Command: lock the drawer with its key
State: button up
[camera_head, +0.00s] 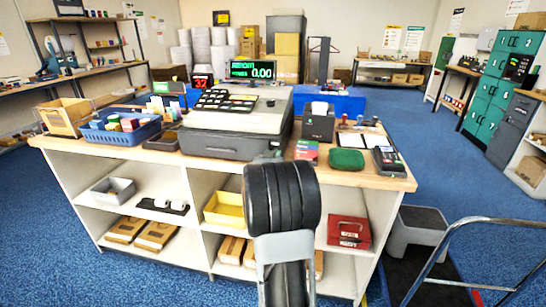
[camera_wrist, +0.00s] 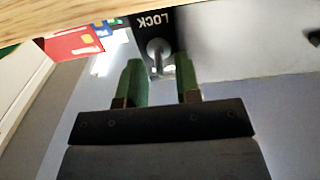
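The dark grey cash drawer (camera_head: 220,146) sits under the register on the wooden counter and looks closed. Its right front end is hidden behind my arm in the head view. In the wrist view the drawer's grey front (camera_wrist: 235,40) shows beside a black plate marked LOCK (camera_wrist: 152,20), seen upside down. A silver key (camera_wrist: 157,50) stands out from this plate. My gripper (camera_wrist: 160,70) has its two green fingers apart, one on each side of the key, with visible gaps. The fingers do not appear to touch it. The gripper is hidden in the head view.
The register (camera_head: 235,110) stands on the drawer. Coloured boxes (camera_head: 307,150), a green pad (camera_head: 346,159) and a card terminal (camera_head: 387,161) lie to its right. A blue basket (camera_head: 118,134) is to its left. A grey step stool (camera_head: 416,232) stands beside the counter.

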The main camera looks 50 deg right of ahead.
grip_shut()
jog(key=shift+f+m+b, duration=0.15)
jog(key=shift+m+b, duration=0.15)
jog(key=shift+b, duration=0.3)
jog(key=m+b, duration=1.5)
jog(key=m, duration=0.2)
jog(key=shift+s+b, duration=0.15)
jog(key=shift+b, duration=0.15)
dwell(0.4)
grip_release()
jog(key=shift+d, duration=0.1)
